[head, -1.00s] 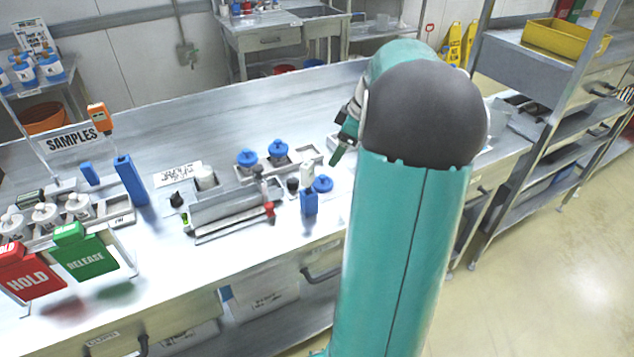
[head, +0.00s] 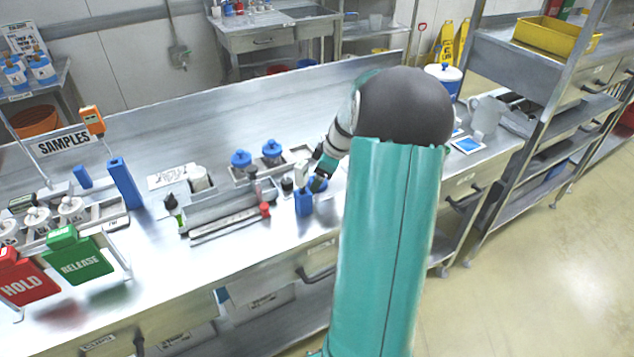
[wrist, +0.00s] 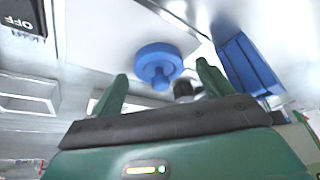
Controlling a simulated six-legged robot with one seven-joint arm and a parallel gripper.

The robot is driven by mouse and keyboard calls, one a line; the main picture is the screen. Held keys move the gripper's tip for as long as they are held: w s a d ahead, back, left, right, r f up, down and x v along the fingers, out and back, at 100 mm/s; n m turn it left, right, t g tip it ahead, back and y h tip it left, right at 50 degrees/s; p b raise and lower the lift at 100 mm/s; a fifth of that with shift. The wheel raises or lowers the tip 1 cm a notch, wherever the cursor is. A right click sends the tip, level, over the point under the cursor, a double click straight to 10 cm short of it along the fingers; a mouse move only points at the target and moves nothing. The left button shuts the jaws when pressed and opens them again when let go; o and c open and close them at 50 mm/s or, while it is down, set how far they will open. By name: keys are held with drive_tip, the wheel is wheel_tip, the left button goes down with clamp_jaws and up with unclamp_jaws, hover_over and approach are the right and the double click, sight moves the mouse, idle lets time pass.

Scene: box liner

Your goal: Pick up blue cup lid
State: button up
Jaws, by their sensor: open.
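The blue cup lid (wrist: 158,60) is round with a small knob and lies on the metal counter. In the wrist view it shows ahead of my gripper (wrist: 162,76), between the two spread green fingers. In the head view my gripper (head: 317,178) is over the lid (head: 321,185) and hides part of it. My gripper is open with nothing held; whether a finger touches the lid I cannot tell.
A blue upright container (head: 304,203) stands close beside the lid, also seen in the wrist view (wrist: 246,66). Two blue-topped jars (head: 272,150) stand behind to the left. A metal tray (head: 230,205) lies left. A white jug (head: 487,116) stands right.

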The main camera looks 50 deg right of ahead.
drive_tip(key=c, duration=1)
drive_tip(key=shift+c, duration=0.3)
